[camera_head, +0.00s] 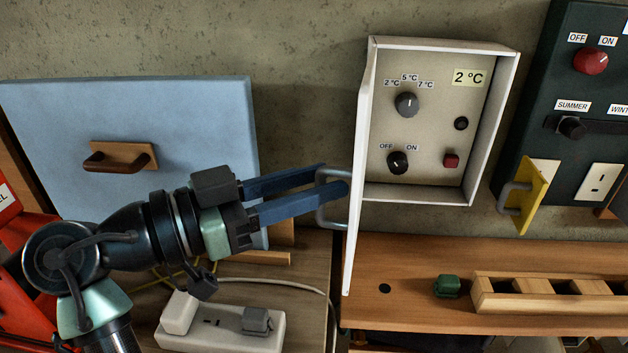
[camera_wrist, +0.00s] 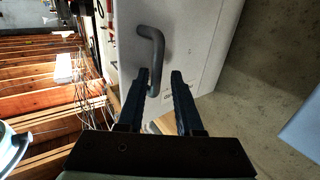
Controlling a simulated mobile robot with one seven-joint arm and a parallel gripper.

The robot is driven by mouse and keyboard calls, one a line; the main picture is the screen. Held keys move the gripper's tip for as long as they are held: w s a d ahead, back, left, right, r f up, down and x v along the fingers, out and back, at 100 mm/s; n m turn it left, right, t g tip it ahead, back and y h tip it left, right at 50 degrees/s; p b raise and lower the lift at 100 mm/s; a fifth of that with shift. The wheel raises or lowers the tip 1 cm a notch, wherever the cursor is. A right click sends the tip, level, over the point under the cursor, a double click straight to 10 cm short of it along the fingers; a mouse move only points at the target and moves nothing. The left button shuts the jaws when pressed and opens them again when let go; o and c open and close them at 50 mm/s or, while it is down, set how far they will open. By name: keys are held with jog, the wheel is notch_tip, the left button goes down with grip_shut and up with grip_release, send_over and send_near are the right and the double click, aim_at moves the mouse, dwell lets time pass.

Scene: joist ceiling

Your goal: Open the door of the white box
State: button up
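The white box (camera_head: 440,190) is fixed on the wall, with its knobs, a red button and a "2 °C" label visible inside. Its door (camera_head: 354,220) stands swung out to the left, seen nearly edge-on. The grey bar handle (camera_head: 323,217) is on the door's outer face. In the wrist view the handle (camera_wrist: 153,38) is ahead of the fingers, against the pale door (camera_wrist: 200,40). My gripper (camera_head: 336,178) reaches from the left to the handle. Its blue fingers are apart, with a clear gap in the wrist view (camera_wrist: 162,78). Whether a finger touches the handle is unclear.
A light-blue panel (camera_head: 200,110) with a brown handle is behind my arm. A power strip (camera_head: 225,328) lies below it. A wooden shelf (camera_head: 410,265) with a green block (camera_head: 447,286) and slotted rack (camera_head: 550,300) is below the box. A dark switch box (camera_head: 545,80) is at right.

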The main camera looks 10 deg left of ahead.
jog(key=v, duration=1.2)
jog(key=shift+s+a, duration=0.2)
jog(key=shift+a, duration=0.15)
